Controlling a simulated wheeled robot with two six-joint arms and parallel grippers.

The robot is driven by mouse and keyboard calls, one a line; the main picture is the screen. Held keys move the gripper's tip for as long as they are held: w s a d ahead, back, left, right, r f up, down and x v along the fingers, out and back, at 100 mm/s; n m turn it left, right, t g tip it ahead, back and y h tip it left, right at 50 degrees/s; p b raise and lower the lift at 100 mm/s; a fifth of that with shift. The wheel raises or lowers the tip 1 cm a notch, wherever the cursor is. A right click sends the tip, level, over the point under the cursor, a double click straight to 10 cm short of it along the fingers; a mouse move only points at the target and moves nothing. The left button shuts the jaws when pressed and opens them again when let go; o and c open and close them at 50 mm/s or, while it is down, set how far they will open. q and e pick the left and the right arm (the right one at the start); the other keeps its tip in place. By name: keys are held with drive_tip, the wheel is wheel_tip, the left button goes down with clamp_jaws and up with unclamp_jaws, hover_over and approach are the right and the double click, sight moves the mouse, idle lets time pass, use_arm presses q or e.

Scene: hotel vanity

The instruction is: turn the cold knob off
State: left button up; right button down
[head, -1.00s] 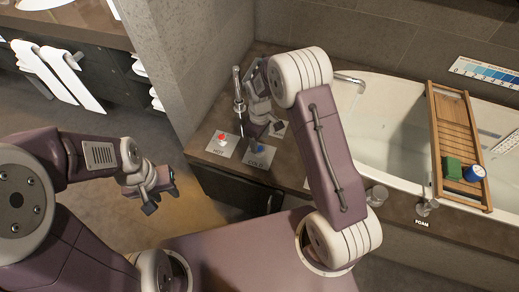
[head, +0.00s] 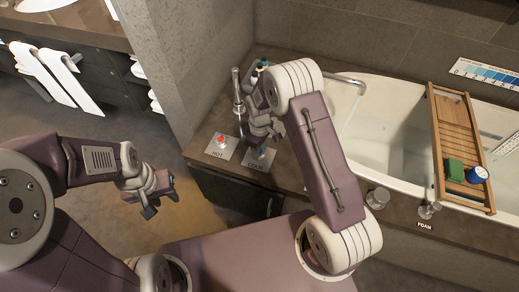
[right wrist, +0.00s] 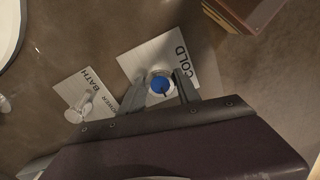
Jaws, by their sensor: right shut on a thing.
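The cold knob has a blue cap and stands on a pale plate marked COLD (head: 254,164). It shows in the right wrist view as a blue disc (right wrist: 159,85) with a dark pointer line, on the COLD plate (right wrist: 140,61). My right gripper (right wrist: 166,88) is shut on the knob, with one finger on each side. In the head view my right gripper (head: 262,143) is over the plate and hides most of the knob. My left gripper (head: 162,197) is open and empty, over the floor, left of the counter.
The hot knob (head: 221,140), red-capped, stands left of the COLD plate. A metal spray handle (head: 237,90) stands behind. A lever on the BATH plate (right wrist: 81,105) is close by. The bathtub (head: 390,130) with a wooden tray (head: 447,125) lies right.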

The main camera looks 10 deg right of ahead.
drive_tip(key=m+p, duration=0.2)
drive_tip(key=shift+r+m, duration=0.15)
drive_tip(key=shift+m, duration=0.15)
drive_tip(key=m+p, duration=0.2)
drive_tip(key=m, duration=0.3)
drive_tip(key=shift+m, duration=0.3)
drive_tip(key=m+p, duration=0.1)
drive_tip(key=m, duration=0.3)
drive_tip(key=shift+p, duration=0.3)
drive_tip(key=m+p, duration=0.1)
drive_tip(key=m, duration=0.4)
drive_tip(key=shift+w+a, duration=0.1)
drive_tip(key=shift+m, duration=0.3)
drive_tip(key=c, duration=0.9)
unclamp_jaws()
drive_tip(key=shift+o, duration=0.2)
